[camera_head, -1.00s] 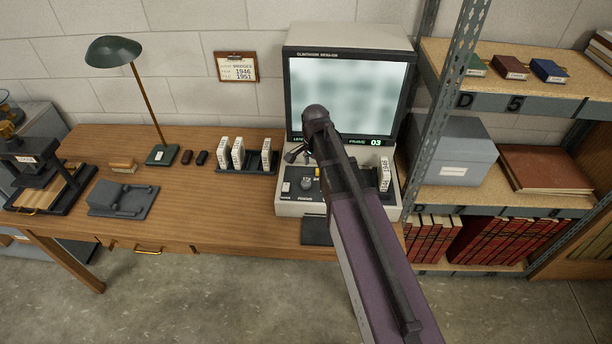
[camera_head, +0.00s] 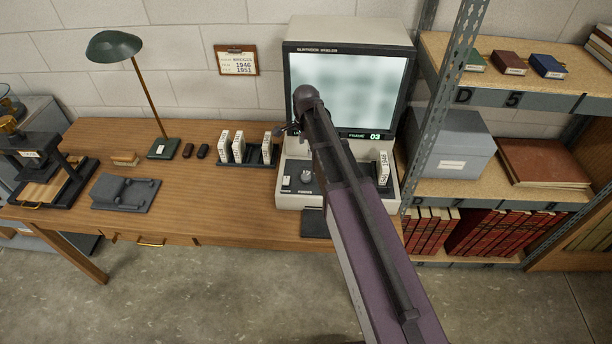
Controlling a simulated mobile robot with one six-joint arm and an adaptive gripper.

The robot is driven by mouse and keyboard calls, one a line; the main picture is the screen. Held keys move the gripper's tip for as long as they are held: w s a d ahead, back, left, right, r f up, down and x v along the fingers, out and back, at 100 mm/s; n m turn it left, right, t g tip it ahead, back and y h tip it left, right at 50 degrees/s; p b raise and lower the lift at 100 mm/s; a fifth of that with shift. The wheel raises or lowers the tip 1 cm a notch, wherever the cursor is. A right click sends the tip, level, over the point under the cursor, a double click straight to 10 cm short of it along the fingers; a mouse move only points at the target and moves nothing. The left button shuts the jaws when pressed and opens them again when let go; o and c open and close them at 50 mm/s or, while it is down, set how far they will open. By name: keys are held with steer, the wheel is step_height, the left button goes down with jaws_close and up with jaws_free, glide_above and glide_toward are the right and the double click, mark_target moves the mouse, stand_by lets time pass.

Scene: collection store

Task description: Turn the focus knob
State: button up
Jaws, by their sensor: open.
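The microfilm reader (camera_head: 395,46) stands at the right end of the desk, its screen (camera_head: 355,88) lit with a blurred pale picture and "03" below it. On its base panel, a round grey knob (camera_head: 305,177) shows just left of my arm. Its label is too small to read, so I cannot tell whether it is the focus knob. My arm hides much of the panel. My gripper (camera_head: 289,130) is open, small and partly hidden by my arm, in front of the screen's lower left corner, above and apart from the grey knob in the picture.
A rack of white boxes (camera_head: 262,161) stands just left of the reader. One white box (camera_head: 383,168) stands on the panel's right side. A metal shelf post (camera_head: 440,120) rises close on the right. The desk (camera_head: 200,200) is clear at its front middle.

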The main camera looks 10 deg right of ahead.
mark_target(306, 176)
steer(key=shift+f+b, duration=6.6)
steer(key=shift+f, duration=0.15)
steer(key=c, duration=1.2)
